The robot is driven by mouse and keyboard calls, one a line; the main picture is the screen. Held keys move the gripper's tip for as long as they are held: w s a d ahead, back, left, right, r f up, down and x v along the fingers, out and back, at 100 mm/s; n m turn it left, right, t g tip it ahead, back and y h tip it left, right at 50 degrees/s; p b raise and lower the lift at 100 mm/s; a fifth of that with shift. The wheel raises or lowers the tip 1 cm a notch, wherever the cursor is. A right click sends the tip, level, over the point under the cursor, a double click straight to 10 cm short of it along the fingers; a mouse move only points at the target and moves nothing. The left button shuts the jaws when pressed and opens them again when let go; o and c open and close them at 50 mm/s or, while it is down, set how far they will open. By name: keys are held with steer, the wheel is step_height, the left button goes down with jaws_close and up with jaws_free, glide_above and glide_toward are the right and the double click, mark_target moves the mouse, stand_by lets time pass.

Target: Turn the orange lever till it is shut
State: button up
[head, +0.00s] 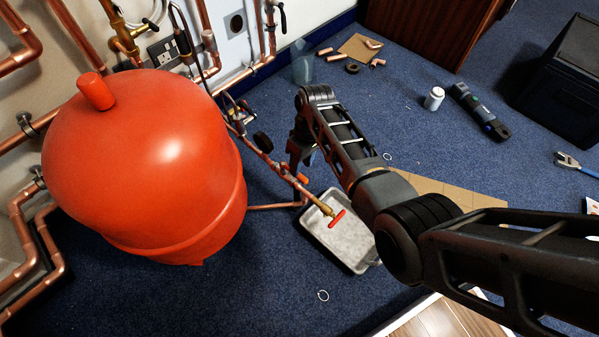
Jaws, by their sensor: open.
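A short orange-red lever (338,218) sits on a brass valve (322,207) at the lower end of a copper pipe, over a grey tray. It lies slantwise across the pipe's line. A second small orange piece (303,179) shows further up the pipework, just below my gripper; its shape is partly hidden. My gripper (301,163) points down beside the pipework and is open. I cannot tell whether it touches the orange piece. It is apart from the lever on the brass valve, up and to the left of it.
A large red tank (150,160) stands close on the left. The grey metal tray (345,246) lies on the blue carpet. Copper offcuts (377,62), a white tub (434,98), a dark tool (480,111) and a black box (560,80) lie further right. Carpet in front is mostly clear.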

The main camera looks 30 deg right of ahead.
steer(key=shift+s+a+f+b, duration=0.1)
steer(key=shift+f+b, duration=0.1)
steer(key=shift+f, duration=0.4)
steer(key=shift+w+a+f+b, duration=0.15)
steer(key=shift+f+b, duration=0.1)
steer(key=shift+f, duration=0.35)
steer(key=shift+s+a+f+b, duration=0.1)
steer(key=shift+s+f+b, duration=0.1)
steer(key=shift+f, duration=0.4)
jaws_close()
